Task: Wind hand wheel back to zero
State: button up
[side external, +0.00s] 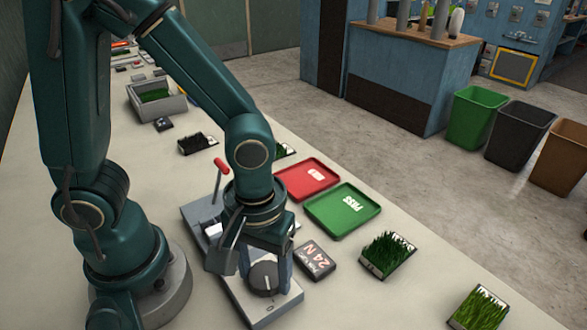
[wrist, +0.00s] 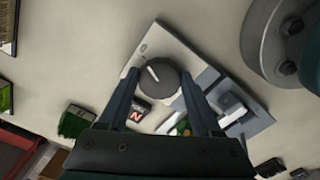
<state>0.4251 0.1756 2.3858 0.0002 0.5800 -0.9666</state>
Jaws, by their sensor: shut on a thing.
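The hand wheel (side external: 264,279) is a dark round knob with a pale pointer line, set on the near end of a grey tester base (side external: 233,289). In the wrist view the hand wheel (wrist: 158,83) sits between the tips of my gripper (wrist: 158,88), and its pointer line slants toward the upper left. My gripper (side external: 264,272) points down over the base and is shut on the wheel's sides. A lever with a red handle (side external: 222,166) rises from the far part of the tester.
A dark block marked 24 N (side external: 315,261) lies right of the tester. A green PASS tray (side external: 313,209) and a red tray (side external: 289,193) stand behind it. Turf samples (side external: 387,254) lie to the right, with bare bench between them.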

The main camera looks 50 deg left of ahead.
aim_at(264, 277)
jog(key=shift+n, duration=0.9)
jog(key=o, duration=1.4)
jog(key=shift+r, duration=2.6)
